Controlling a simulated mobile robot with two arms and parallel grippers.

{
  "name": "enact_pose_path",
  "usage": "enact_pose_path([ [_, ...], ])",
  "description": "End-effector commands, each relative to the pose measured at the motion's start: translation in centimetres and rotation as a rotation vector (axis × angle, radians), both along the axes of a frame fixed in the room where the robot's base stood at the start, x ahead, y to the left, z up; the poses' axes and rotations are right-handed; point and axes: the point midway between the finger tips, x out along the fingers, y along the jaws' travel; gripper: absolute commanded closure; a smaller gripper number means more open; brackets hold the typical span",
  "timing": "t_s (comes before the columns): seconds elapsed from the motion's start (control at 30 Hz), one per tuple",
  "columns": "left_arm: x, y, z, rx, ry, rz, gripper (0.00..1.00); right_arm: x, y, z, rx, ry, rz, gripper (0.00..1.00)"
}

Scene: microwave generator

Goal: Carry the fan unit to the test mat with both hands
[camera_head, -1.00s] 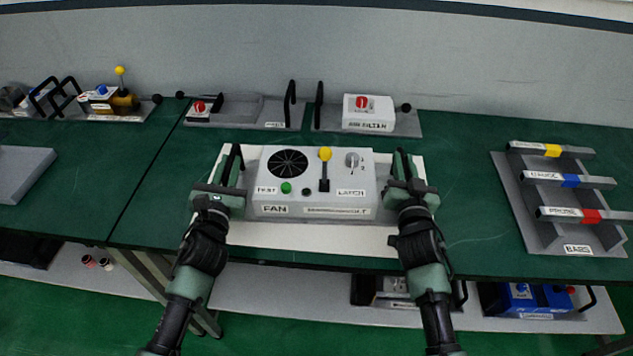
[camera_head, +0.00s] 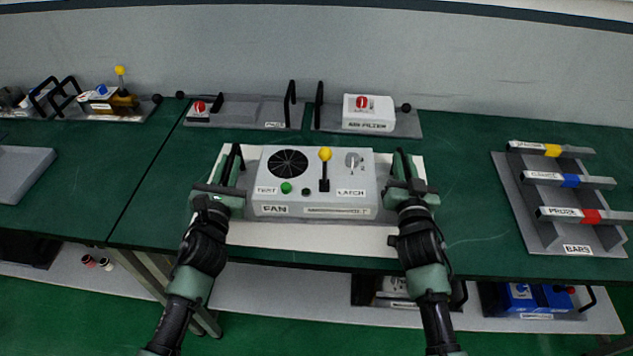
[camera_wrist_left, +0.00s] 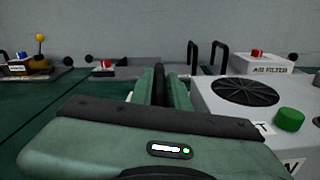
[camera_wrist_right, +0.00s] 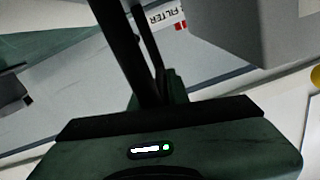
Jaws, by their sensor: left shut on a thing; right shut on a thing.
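The fan unit (camera_head: 315,208) is a light grey box with a round black grille, a green TEST button, a yellow-knobbed lever and a LATCH dial. It is upright on or just over the white test mat (camera_head: 300,236); I cannot tell if it touches. My left gripper (camera_head: 229,180) is shut on the black handle at its left side. My right gripper (camera_head: 405,180) is shut on the black handle at its right side. The left wrist view shows the fan unit (camera_wrist_left: 215,105) beside the left fingers (camera_wrist_left: 160,85). The right wrist view shows a black handle at the right fingers (camera_wrist_right: 155,85).
The air filter unit (camera_head: 368,112) stands on a grey tray behind. A rack of coloured bars (camera_head: 540,215) is at right. A grey block (camera_head: 22,172) and a yellow-knobbed device (camera_head: 122,100) are at left. Green table is bare on both sides of the mat.

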Motion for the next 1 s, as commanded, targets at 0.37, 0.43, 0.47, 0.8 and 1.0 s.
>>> enact_pose_path([
  [0.37,0.0,0.0,-0.1,0.004,0.001,-0.002,1.0,0.0,0.0,-0.1,0.003,0.002,-0.002,1.0],
  [0.43,0.0,0.0,-0.1,0.003,0.001,-0.002,1.0,0.0,0.0,-0.1,0.003,0.002,-0.002,1.0],
  [0.47,0.0,-0.1,0.3,0.004,-0.006,-0.003,1.0,0.1,0.0,0.3,0.003,-0.005,0.0,1.0],
  [0.8,0.0,-0.1,1.6,0.003,-0.006,-0.003,1.0,0.1,0.0,1.7,0.003,-0.006,0.0,1.0],
  [1.0,0.0,-0.1,3.5,0.003,-0.006,-0.003,1.0,0.1,0.0,3.6,0.003,-0.007,0.0,1.0],
])
